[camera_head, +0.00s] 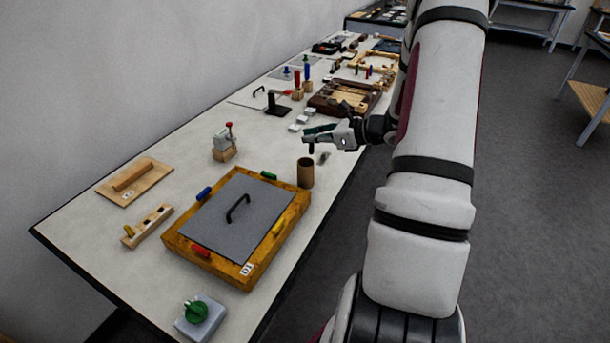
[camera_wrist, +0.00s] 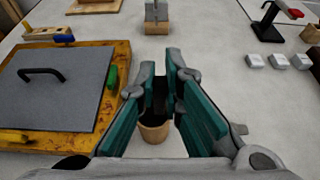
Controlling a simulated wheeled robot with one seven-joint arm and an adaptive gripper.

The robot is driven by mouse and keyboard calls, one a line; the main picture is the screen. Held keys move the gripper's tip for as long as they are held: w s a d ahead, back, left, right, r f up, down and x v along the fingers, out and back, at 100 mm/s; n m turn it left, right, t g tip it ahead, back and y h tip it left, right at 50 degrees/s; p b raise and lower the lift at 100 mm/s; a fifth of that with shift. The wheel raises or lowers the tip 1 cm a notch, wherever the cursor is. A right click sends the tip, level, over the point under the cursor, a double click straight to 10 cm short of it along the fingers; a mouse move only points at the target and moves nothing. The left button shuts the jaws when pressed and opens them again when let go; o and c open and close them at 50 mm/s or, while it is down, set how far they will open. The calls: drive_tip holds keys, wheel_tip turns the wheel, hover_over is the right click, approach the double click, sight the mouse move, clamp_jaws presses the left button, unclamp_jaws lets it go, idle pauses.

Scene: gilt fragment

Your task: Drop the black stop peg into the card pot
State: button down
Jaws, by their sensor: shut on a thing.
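The black stop peg (camera_head: 311,148) hangs down from the tips of my gripper (camera_head: 312,134), which is shut on it. In the wrist view, the dark peg (camera_wrist: 159,96) shows between the teal fingers of my gripper (camera_wrist: 160,75). The card pot (camera_head: 305,174) is a brown open-topped cylinder standing on the table near its right edge. The peg appears just above the pot's mouth in the head view. In the wrist view, the pot (camera_wrist: 154,133) lies behind and below the fingertips, which partly hide it. I cannot tell exactly how well the peg is centred.
A yellow wooden frame with a grey handled panel (camera_head: 232,216) lies left of the pot. A grey block on a wooden base (camera_head: 224,145) stands behind it. Several small white blocks (camera_head: 298,124) and a black stand (camera_head: 276,106) are farther back. The table (camera_head: 250,290) ends just right of the pot.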

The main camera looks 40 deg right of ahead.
drive_tip(key=c, duration=1.6)
unclamp_jaws()
drive_tip(key=shift+c, duration=0.2)
drive_tip(key=v, duration=1.2)
drive_tip(key=a+r+n+g+y, duration=0.1)
drive_tip(key=a+r+n+g, duration=0.2)
drive_tip(key=a+n, duration=0.35)
drive_tip(key=a+r+n+g+y, duration=0.1)
drive_tip(key=a+r+n+g, duration=0.15)
drive_tip(key=a, duration=0.75)
drive_tip(key=a+r+n+g, duration=0.25)
drive_tip(key=a+n, duration=0.25)
drive_tip(key=a, duration=0.3)
drive_tip(key=s+a+r+n+h, duration=0.6)
drive_tip(key=s+a+n, duration=0.5)
drive_tip(key=n, duration=0.7)
drive_tip(key=shift+s+a+r, duration=0.3)
drive_tip(key=shift+s, duration=0.2)
